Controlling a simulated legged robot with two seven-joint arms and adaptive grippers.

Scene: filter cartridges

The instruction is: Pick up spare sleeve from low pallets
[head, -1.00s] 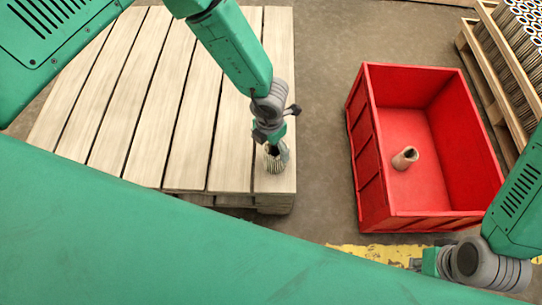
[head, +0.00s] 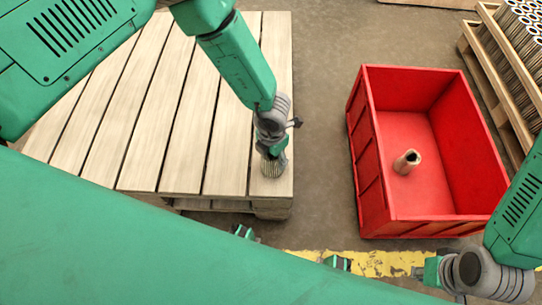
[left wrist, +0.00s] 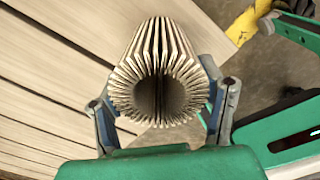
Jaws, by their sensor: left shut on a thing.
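The spare sleeve, a pale pleated cylinder with a round open bore, is at the near right corner of the low slatted pallet (head: 150,120). In the head view only part of the sleeve (head: 272,169) shows below my left gripper (head: 271,155). In the left wrist view the sleeve (left wrist: 158,60) sits between the two fingers of my left gripper (left wrist: 160,112), which is shut on it. I cannot tell whether the sleeve touches the slats. My right gripper (head: 421,271) is at the lower right, away from the pallet; its fingers are too small to judge.
A red crate (head: 365,175) stands right of the pallet with a brown tube (head: 407,162) inside. A second pallet (head: 490,85) at the upper right carries many stacked tubes. Bare floor lies between pallet and crate. A yellow floor stripe (head: 380,264) runs in front.

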